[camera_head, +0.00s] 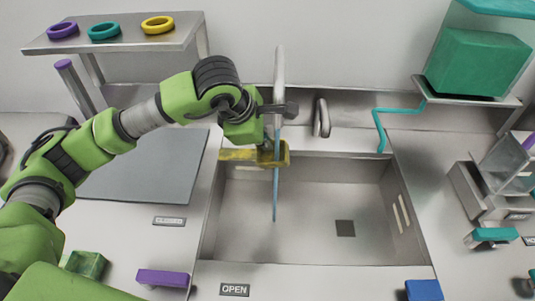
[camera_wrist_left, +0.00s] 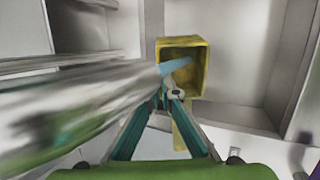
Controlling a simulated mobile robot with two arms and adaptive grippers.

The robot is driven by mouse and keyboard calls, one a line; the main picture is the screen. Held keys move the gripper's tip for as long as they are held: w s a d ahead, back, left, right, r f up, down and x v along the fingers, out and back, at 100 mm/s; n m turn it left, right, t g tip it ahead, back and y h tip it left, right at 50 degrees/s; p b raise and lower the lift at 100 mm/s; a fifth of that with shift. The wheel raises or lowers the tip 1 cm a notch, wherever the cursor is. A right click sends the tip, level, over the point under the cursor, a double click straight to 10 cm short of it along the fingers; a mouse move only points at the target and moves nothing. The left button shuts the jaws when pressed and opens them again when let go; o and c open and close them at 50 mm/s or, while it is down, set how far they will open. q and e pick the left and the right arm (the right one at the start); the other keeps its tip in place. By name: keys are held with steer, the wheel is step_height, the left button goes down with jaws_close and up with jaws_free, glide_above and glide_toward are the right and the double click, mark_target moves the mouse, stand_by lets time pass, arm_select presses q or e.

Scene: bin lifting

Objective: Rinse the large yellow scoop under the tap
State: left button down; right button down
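The yellow scoop (camera_head: 238,155) is held over the sink (camera_head: 300,237), beneath the tap (camera_head: 279,75). In the wrist view its box-shaped bowl (camera_wrist_left: 185,52) opens toward the camera. My left gripper (camera_head: 266,146) is shut on the scoop; in the wrist view its teal fingers (camera_wrist_left: 174,97) meet at the handle (camera_wrist_left: 183,130), close to the bowl. A light blue water stream (camera_head: 276,195) runs down from the tap, and in the wrist view its blue end (camera_wrist_left: 178,66) overlaps the bowl. The gripper partly hides the scoop. My right gripper is not in view.
A metal lever (camera_head: 321,118) stands right of the tap. Rings sit on a shelf (camera_head: 120,40) at back left. A grey board (camera_head: 150,170) lies left of the sink. A green box (camera_head: 478,63) stands at back right. The sink floor is clear.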

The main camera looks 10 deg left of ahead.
arm_select(q)
steer(key=shift+d, duration=0.15)
steer(key=shift+s+d+b, duration=0.15)
steer(key=shift+d+b, duration=0.15)
steer(key=shift+d, duration=0.1)
steer(key=shift+s+a+f+b, duration=0.1)
steer(key=shift+s+a+b, duration=0.25)
steer(key=shift+s, duration=0.4)
steer(key=s+a+b, duration=0.2)
steer(key=s, duration=0.4)
steer(key=shift+a, duration=0.2)
stand_by(0.7)
